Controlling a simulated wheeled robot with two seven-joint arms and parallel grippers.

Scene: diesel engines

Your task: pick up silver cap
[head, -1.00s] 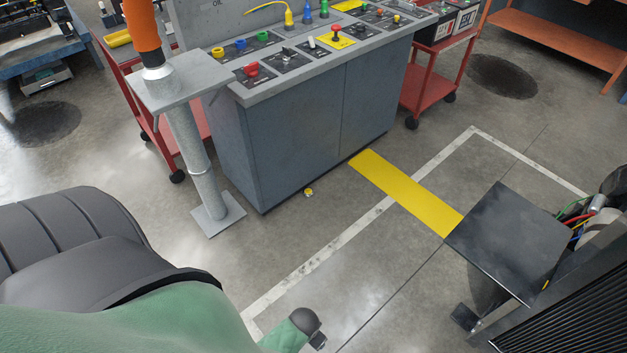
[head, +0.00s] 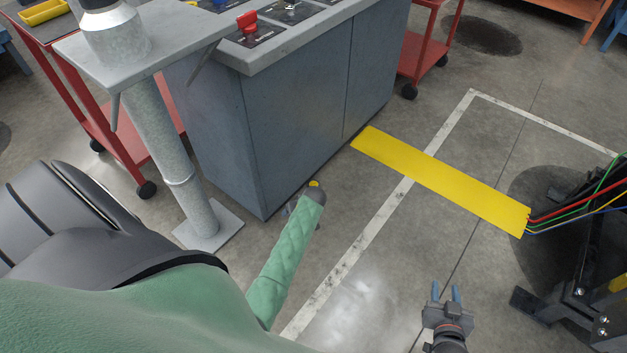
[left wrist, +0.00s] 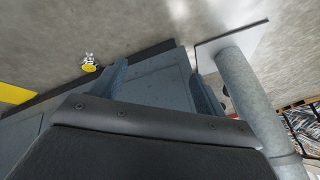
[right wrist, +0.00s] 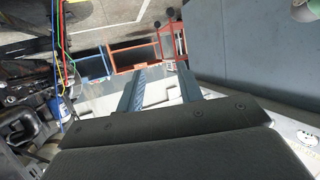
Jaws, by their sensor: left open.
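A small silver and yellow piece (left wrist: 88,62) lies on the floor by the base of the grey cabinet; I take it to be the silver cap. In the head view only its yellow part (head: 314,184) shows, at the end of my left arm, which hides the rest. In the left wrist view my left gripper (left wrist: 160,74) is open and empty, with the piece beyond and to the left of its fingers. My right gripper (head: 446,292) is open and empty above the floor, well right of the piece; its parted fingers also show in the right wrist view (right wrist: 160,78).
The grey cabinet (head: 290,115) stands directly behind the piece. A metal post stand (head: 175,150) is to its left, beside a red cart (head: 120,145). A yellow floor strip (head: 440,180) runs right towards dark machinery with wires (head: 575,205). Floor between is clear.

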